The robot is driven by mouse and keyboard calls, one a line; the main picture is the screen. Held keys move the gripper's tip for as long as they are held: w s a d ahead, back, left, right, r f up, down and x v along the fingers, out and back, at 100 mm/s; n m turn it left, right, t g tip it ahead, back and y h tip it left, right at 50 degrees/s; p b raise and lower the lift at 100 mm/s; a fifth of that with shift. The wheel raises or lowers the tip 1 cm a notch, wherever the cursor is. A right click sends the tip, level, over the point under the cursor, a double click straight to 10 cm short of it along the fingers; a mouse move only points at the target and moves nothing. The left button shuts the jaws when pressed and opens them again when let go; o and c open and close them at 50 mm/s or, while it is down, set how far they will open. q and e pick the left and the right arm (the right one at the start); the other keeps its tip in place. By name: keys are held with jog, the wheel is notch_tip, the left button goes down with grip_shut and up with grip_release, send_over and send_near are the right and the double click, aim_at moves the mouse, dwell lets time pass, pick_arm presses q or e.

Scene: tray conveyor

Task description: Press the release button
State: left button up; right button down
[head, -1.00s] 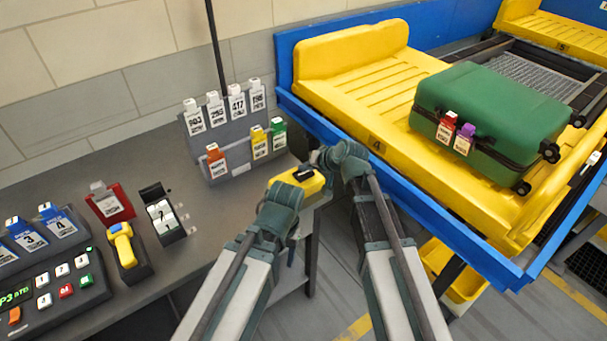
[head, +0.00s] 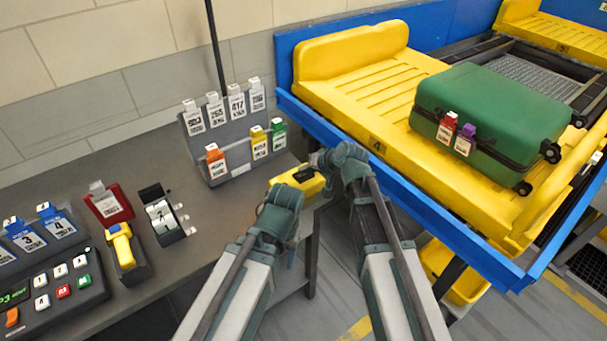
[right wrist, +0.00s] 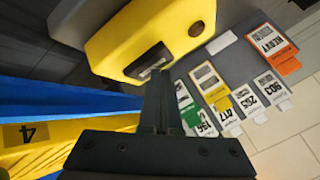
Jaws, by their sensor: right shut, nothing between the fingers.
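A yellow box (head: 312,188) sits at the right end of the grey table, partly hidden behind my arms in the head view. In the right wrist view the yellow box (right wrist: 140,35) shows a dark round button (right wrist: 196,28) and a dark slot-like part with a pale label (right wrist: 150,60). My right gripper (right wrist: 160,75) is shut and empty, its tips close to the dark part; I cannot tell if they touch. In the head view the right gripper (head: 312,165) is just above the box. My left arm ends beside the box; its fingers do not show.
A tag rack (head: 222,130) stands behind the box. A keypad console (head: 50,290), a yellow-handled scanner (head: 122,245) and a red holder (head: 108,205) lie left. A green suitcase (head: 490,110) rests on the yellow conveyor tray (head: 345,90) at right, behind a blue rail.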

dwell(0.4)
jog(key=shift+r+p, duration=0.85)
